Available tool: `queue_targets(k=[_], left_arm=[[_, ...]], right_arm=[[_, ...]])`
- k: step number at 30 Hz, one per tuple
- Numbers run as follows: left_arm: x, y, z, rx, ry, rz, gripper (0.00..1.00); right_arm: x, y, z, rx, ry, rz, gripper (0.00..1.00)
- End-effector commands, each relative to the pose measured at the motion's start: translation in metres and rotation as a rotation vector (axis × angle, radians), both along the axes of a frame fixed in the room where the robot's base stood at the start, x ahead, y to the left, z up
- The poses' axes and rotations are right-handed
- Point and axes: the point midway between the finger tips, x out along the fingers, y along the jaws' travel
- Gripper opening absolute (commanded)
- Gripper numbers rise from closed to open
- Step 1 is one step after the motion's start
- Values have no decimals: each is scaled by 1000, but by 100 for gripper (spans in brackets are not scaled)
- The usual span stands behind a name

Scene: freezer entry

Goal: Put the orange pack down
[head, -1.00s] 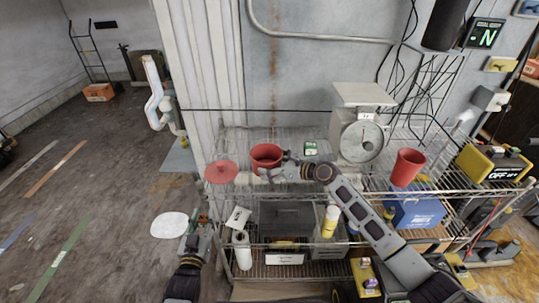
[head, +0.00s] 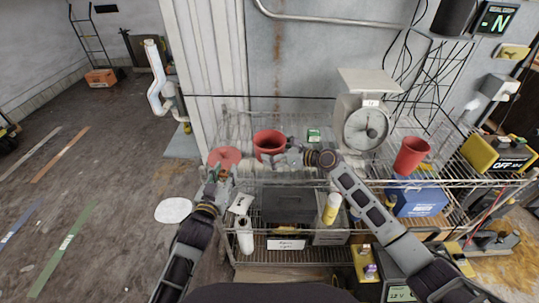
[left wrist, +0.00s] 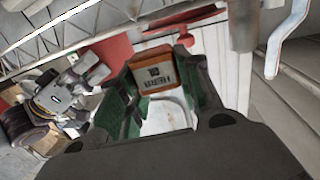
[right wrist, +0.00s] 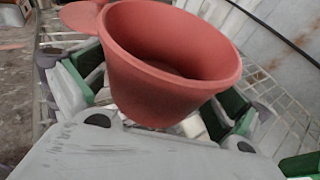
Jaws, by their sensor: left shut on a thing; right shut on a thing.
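The orange pack (left wrist: 158,72), a small box with dark lettering, sits between the fingers of my left gripper (left wrist: 160,88). In the head view my left gripper (head: 220,182) is at the left end of the shelf, just in front of a flat red disc (head: 224,157); the pack is small and partly hidden there. My right gripper (head: 285,155) is shut on a red pot (head: 268,143) at the top shelf. The pot (right wrist: 165,65) also fills the right wrist view, between the fingers, open side up.
The wire shelf's top level holds a scale (head: 364,125), a small green-and-white box (head: 313,135) and a red cup (head: 411,155). Floor at left is open.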

Motion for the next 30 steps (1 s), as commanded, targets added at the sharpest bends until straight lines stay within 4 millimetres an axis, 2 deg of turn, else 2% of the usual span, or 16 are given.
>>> queue_targets(k=[17,30], left_arm=[[63,-41,45,-2,-3,-48,11],[104,-81,85,-1,-4,-113,11]], right_arm=[[0,0,0,0,0,0,86],[0,0,0,0,0,0,86]])
